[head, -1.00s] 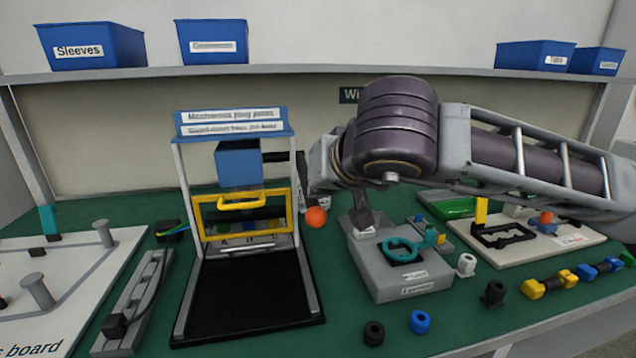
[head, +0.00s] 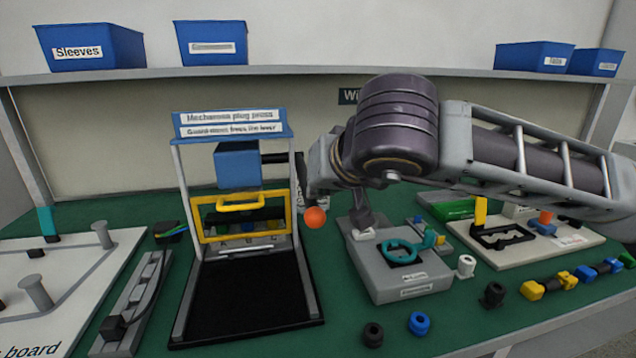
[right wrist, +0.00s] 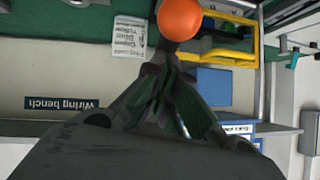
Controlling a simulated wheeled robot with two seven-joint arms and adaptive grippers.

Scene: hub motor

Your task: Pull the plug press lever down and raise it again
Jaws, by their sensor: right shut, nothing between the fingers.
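The plug press (head: 236,126) stands left of centre in the head view, with a blue block (head: 238,164) in its frame and a yellow guard (head: 240,202) across its front. Its lever has an orange ball knob (head: 315,217) on the right side, low beside the guard. The knob also shows in the right wrist view (right wrist: 179,18). My right gripper (head: 301,192) is beside the press's right post, just above the knob. In the right wrist view its fingers (right wrist: 163,68) are together and empty, pointing toward the knob; contact is unclear. My left gripper is out of view.
A grey fixture with a teal ring (head: 402,252) stands right of the press. Loose sleeves, including a blue one (head: 419,323), lie in front of it. A grey rail (head: 132,303) and a white board (head: 88,270) lie to the left. Blue bins (head: 90,46) stand on the shelf above.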

